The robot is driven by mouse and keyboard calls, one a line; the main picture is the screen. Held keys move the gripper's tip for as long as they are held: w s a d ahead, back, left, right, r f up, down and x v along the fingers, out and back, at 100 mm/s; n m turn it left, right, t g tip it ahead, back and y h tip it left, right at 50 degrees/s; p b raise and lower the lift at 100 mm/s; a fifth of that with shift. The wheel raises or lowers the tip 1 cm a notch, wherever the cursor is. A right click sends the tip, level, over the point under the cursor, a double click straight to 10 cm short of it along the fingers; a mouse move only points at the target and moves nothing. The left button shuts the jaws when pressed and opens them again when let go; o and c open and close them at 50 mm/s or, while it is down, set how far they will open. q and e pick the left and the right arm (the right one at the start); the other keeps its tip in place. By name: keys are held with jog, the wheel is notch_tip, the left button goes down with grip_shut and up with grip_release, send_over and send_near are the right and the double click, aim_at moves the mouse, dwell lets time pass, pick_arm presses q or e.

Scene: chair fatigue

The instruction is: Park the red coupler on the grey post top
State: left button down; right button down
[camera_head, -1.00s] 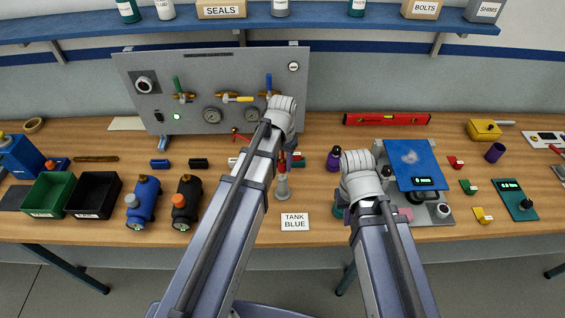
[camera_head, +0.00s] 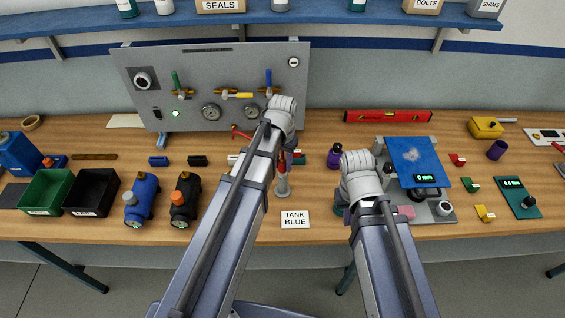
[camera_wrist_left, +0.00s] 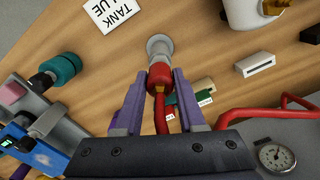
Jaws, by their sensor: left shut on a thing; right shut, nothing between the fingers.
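The red coupler (camera_wrist_left: 159,78) is between the purple fingers of my left gripper (camera_wrist_left: 158,84) in the left wrist view, with a red hose running back from it. My left gripper is shut on it. The grey post (camera_wrist_left: 160,46) stands right beyond the coupler, in line with it. I cannot tell whether they touch. In the head view the grey post (camera_head: 283,188) stands upright on the bench, with the red coupler (camera_head: 281,168) at its top. My left arm hides most of the left fingers there. My right gripper (camera_head: 352,190) is beside the blue-topped fixture, its fingers hidden by the wrist.
A card reading TANK BLUE (camera_head: 295,219) lies in front of the post. A purple bottle (camera_head: 334,158) stands to its right. Red and green blocks (camera_wrist_left: 200,97) lie near the coupler. The fixture with a blue plate (camera_head: 416,158) is at the right. The grey gauge panel (camera_head: 210,85) stands behind.

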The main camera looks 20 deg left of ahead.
aim_at(282, 158)
pick_arm(q)
jog(key=shift+f+b, duration=0.7)
jog(key=shift+f, duration=0.1)
jog(key=shift+c, duration=2.1)
grip_release()
notch_tip(282, 158, up, 8)
jog(key=p, duration=0.8)
jog(key=shift+f, duration=0.1)
